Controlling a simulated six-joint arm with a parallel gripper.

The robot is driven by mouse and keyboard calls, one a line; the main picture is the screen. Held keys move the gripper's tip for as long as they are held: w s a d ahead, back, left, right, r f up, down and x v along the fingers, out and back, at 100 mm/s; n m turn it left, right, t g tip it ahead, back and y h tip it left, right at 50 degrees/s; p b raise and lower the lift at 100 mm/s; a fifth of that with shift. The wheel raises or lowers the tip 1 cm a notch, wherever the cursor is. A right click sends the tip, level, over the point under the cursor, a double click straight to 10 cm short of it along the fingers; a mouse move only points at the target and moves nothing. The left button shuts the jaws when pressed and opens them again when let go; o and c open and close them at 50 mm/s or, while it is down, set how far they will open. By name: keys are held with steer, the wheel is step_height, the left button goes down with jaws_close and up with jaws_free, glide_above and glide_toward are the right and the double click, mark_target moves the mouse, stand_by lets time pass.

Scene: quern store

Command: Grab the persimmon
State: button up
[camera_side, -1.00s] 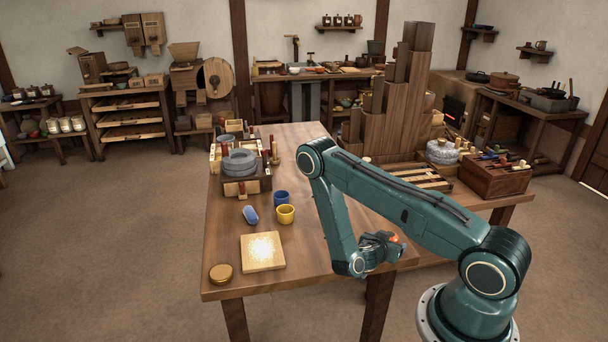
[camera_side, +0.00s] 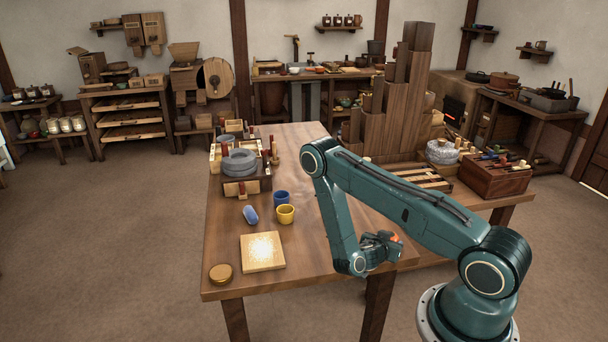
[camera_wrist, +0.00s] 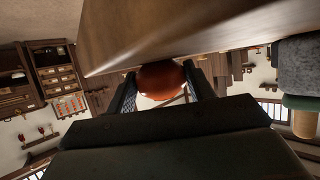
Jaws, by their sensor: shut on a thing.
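The persimmon (camera_wrist: 162,79) is a round orange-red fruit. In the wrist view it sits between the two dark fingers of my gripper (camera_wrist: 162,90), which press on it from both sides. In the side view, a small orange patch of the persimmon (camera_side: 398,239) shows at the end of my gripper (camera_side: 385,242), near the right front part of the wooden table (camera_side: 330,262). The fingers hide much of it there. I cannot tell from these views how far it is above the table.
A blue cup (camera_side: 281,198), a yellow cup (camera_side: 285,214), a blue oblong thing (camera_side: 250,215) and a pale square board (camera_side: 262,252) stand left of my arm. A stone quern (camera_side: 238,163) is behind them. A tall stepped wooden block (camera_side: 400,110) rises at the back right.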

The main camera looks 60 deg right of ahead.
steer(key=shift+r, duration=0.1)
step_height(320, 180, up, 20)
stand_by(1.4)
stand_by(0.6)
